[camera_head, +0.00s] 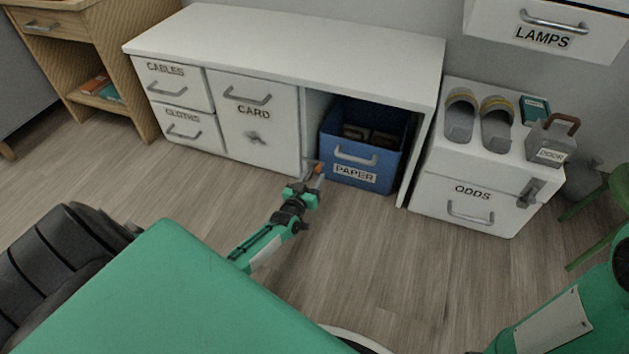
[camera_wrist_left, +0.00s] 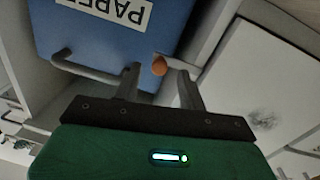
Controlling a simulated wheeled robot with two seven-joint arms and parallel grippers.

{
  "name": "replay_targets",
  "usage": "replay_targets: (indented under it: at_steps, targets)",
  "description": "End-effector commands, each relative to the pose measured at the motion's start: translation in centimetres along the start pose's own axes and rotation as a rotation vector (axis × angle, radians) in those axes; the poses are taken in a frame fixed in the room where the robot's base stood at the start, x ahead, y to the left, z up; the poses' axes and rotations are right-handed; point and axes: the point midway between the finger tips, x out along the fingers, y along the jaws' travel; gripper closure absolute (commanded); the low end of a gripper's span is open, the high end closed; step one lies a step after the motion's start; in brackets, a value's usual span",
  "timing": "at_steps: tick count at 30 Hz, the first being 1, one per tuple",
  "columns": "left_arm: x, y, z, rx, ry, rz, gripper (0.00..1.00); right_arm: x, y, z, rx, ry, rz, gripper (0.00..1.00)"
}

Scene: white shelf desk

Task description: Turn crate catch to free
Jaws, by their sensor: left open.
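The blue crate (camera_head: 385,160) labelled PAPER stands in the open bay of the white desk; its blue front also shows in the left wrist view (camera_wrist_left: 100,45). A small orange catch (camera_head: 319,168) is at the crate's lower left front edge. My left gripper (camera_head: 313,174) is at the catch. In the left wrist view the orange catch (camera_wrist_left: 159,65) lies between the two open fingertips of the left gripper (camera_wrist_left: 158,78). I cannot tell whether either finger touches it. My right gripper is out of view.
The crate's grey handle (camera_head: 356,156) is just right of the left gripper. The CARD door (camera_head: 255,115) is to the left. The ODDS cabinet (camera_head: 470,190) stands right, with sandals (camera_head: 461,115) and a DOOR-labelled weight (camera_head: 549,142) on top. The wooden floor in front is clear.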

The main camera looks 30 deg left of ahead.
Motion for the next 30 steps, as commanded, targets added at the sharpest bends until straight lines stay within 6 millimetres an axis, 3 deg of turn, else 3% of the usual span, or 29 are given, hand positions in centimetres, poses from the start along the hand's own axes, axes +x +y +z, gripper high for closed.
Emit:
replay_targets:
  at_steps: [6, 15, 22, 30]
  targets:
    - [1.7, 0.0, 0.1, 0.0, 0.001, 0.0, 0.59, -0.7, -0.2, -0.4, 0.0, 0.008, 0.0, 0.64]
    - [1.8, 0.0, -0.1, 0.0, 0.0, 0.0, 0.59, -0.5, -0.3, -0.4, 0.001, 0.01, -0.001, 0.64]
    - [1.8, 0.0, 0.0, 0.0, 0.0, 0.0, 1.0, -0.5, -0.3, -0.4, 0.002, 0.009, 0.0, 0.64]
    - [1.8, 0.2, -0.1, -0.009, 0.0, 0.0, 1.0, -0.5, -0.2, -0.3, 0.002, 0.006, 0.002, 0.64]
